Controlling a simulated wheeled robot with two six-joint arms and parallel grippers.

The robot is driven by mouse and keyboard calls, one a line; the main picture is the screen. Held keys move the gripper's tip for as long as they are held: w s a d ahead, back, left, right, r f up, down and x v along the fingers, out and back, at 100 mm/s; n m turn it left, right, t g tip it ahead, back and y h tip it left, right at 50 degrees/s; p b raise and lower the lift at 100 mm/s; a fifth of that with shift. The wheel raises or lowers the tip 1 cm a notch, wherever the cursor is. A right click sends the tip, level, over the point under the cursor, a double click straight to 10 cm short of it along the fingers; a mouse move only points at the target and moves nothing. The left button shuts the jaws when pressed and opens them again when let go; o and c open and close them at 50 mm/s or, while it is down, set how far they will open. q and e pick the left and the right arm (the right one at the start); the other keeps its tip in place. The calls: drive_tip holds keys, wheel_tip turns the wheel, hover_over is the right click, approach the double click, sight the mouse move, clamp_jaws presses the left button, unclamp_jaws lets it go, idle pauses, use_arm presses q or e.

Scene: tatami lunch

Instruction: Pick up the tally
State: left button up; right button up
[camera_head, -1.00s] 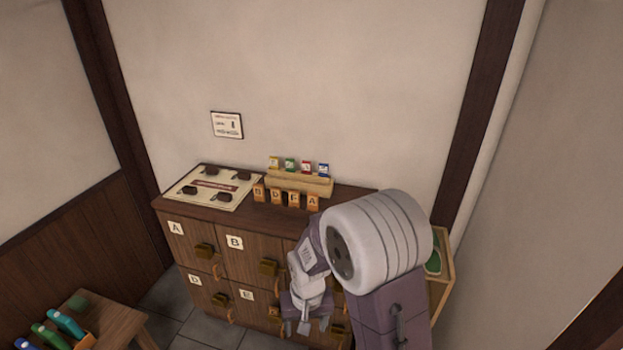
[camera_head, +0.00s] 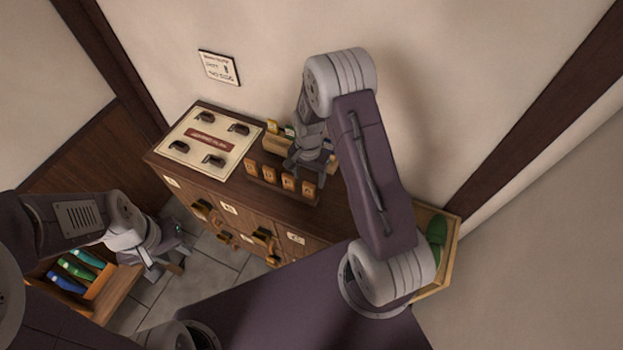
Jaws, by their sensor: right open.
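Several small wooden tallies (camera_head: 289,181) stand in a row on a dark rack along the front of the cabinet top. Their marks are too small to read now. My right gripper (camera_head: 308,172) is open over the cabinet top, just behind and above the right part of this row. It partly covers the wooden box (camera_head: 275,143) with coloured cards behind them. I see nothing between its fingers. My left gripper (camera_head: 175,266) hangs low at the left, beside the cabinet and apart from the tallies. Its jaw opening is not clear.
The cabinet (camera_head: 235,225) has lettered doors with wooden tags. A cream board (camera_head: 190,158) with dark shoe-like pieces lies on its left top. A low wooden stand (camera_head: 112,290) with coloured items is near my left gripper. A crate (camera_head: 451,238) with a green item stands right.

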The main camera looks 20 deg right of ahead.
sight(308, 192)
drive_tip(key=f+b, duration=0.3)
drive_tip(key=shift+s+a+f, duration=0.3)
drive_tip(key=shift+f, duration=0.05)
drive_tip(key=shift+w+f, duration=0.1)
wheel_tip(308, 192, down, 5)
drive_tip(key=b, duration=0.3)
drive_tip(key=shift+w+d+r+b, duration=0.1)
drive_tip(key=shift+r+b, duration=0.1)
drive_tip(key=shift+b, duration=0.2)
drive_tip(key=shift+f+b, duration=0.3)
drive_tip(key=shift+f, duration=0.1)
drive_tip(key=shift+r, duration=0.2)
clamp_jaws()
